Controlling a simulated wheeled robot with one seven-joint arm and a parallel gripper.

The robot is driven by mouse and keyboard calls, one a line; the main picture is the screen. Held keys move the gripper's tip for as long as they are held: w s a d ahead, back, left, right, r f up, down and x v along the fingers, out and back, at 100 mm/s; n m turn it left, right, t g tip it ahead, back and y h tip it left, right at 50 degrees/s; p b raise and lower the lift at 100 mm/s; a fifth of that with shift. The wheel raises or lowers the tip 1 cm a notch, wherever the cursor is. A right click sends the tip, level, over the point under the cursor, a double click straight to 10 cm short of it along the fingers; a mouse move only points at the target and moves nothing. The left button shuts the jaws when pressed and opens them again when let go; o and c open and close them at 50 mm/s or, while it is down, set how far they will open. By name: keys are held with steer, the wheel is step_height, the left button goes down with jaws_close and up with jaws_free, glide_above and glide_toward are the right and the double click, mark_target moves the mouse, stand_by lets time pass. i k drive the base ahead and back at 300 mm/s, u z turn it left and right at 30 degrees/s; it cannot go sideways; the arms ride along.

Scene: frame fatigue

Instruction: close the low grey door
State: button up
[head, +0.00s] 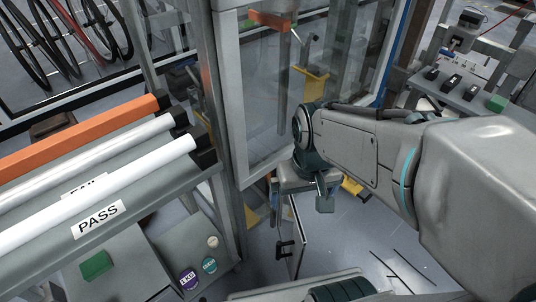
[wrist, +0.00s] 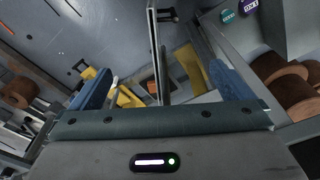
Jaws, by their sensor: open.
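The low grey door (head: 293,236) stands open below the tall glazed panel in the head view. A black handle (head: 285,248) is on its face. In the wrist view the door (wrist: 153,45) is nearly edge-on, with its handle (wrist: 168,15) at the top. My gripper (head: 308,190) is above the door in the head view, partly hidden by its own wrist. In the wrist view my gripper (wrist: 160,88) is open, its blue fingers apart and empty. The door's edge shows between them in the picture; I cannot tell how near it is, and no contact is visible.
A glazed panel (head: 262,80) with a grey frame stands close behind my arm. At left is a rack marked PASS (head: 98,220) with white and orange bars. Yellow parts (wrist: 92,78) and brown rolls (wrist: 283,75) show in the wrist view. Open floor (head: 345,235) lies right of the door.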

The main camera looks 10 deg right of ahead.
mark_target(293, 239)
steer(key=k, duration=0.5)
steer(key=z, duration=1.8)
steer(key=k, duration=0.75)
steer(key=u, duration=2.05)
steer(key=i, duration=0.5)
